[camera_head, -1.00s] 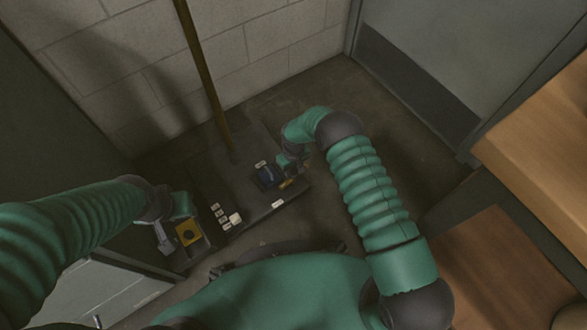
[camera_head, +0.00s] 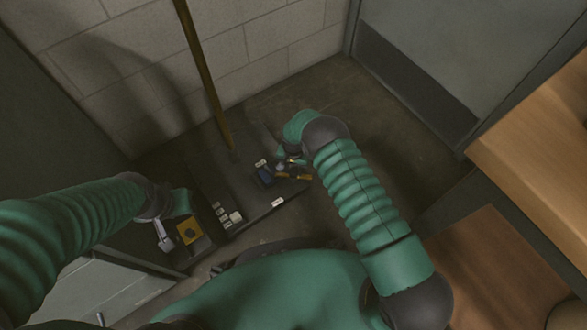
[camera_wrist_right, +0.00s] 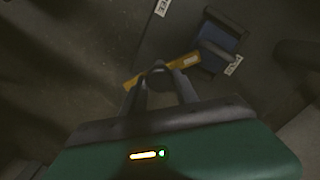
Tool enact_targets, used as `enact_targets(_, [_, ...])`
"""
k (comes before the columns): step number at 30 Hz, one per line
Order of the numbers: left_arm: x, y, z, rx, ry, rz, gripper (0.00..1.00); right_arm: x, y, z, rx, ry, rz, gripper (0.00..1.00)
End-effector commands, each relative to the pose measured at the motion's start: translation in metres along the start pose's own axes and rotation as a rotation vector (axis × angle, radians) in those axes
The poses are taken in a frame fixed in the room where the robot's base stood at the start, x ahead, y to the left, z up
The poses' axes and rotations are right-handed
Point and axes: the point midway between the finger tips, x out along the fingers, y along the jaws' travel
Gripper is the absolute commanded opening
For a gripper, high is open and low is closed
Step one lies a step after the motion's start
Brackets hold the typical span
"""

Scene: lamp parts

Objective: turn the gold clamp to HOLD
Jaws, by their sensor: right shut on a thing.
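The gold clamp (camera_wrist_right: 150,78) is a slim bar with a small pale label, seen in the right wrist view. It lies across the tips of my right gripper (camera_wrist_right: 160,72), which is shut on it. In the head view the gold clamp (camera_head: 304,177) shows small at the right side of the dark base, and my right gripper (camera_head: 289,166) is over it, partly hidden by the wrist. A white label (camera_wrist_right: 163,6) ending in "EE" and another, unreadable label (camera_wrist_right: 233,65) lie near the clamp. My left gripper (camera_head: 165,236) is low at the left, its jaws unclear.
A blue block (camera_wrist_right: 222,45) with a grey bar sits beside the clamp on the dark base (camera_head: 220,170). Several white labels and a white button (camera_head: 236,217) are at the base's left. A yellow square part (camera_head: 189,231) is beside my left gripper. A pole (camera_head: 205,80) rises behind.

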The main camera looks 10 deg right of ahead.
Motion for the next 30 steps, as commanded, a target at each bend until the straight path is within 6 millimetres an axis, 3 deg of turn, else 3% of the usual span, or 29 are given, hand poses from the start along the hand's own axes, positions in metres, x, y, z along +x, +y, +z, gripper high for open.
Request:
enact_targets(23, [-0.0004,0.0000,-0.0001,0.000,0.000,0.000,0.36,0.0000,-0.0002,-0.0005,0.104,0.001,-0.002,0.00])
enact_targets(24, [-0.0004,0.0000,-0.0001,0.000,0.000,0.000,0.36,0.0000,-0.0002,-0.0005,0.104,0.001,-0.001,0.41])
enact_targets(28, [-0.0004,0.0000,-0.0001,0.000,0.000,0.000,0.36,0.0001,-0.0002,-0.0003,0.103,0.001,-0.001,0.57])
enact_targets(30, [-0.0004,0.0000,-0.0001,0.000,0.000,0.000,0.36,0.0001,-0.0001,-0.0001,0.102,0.000,-0.001,0.57])
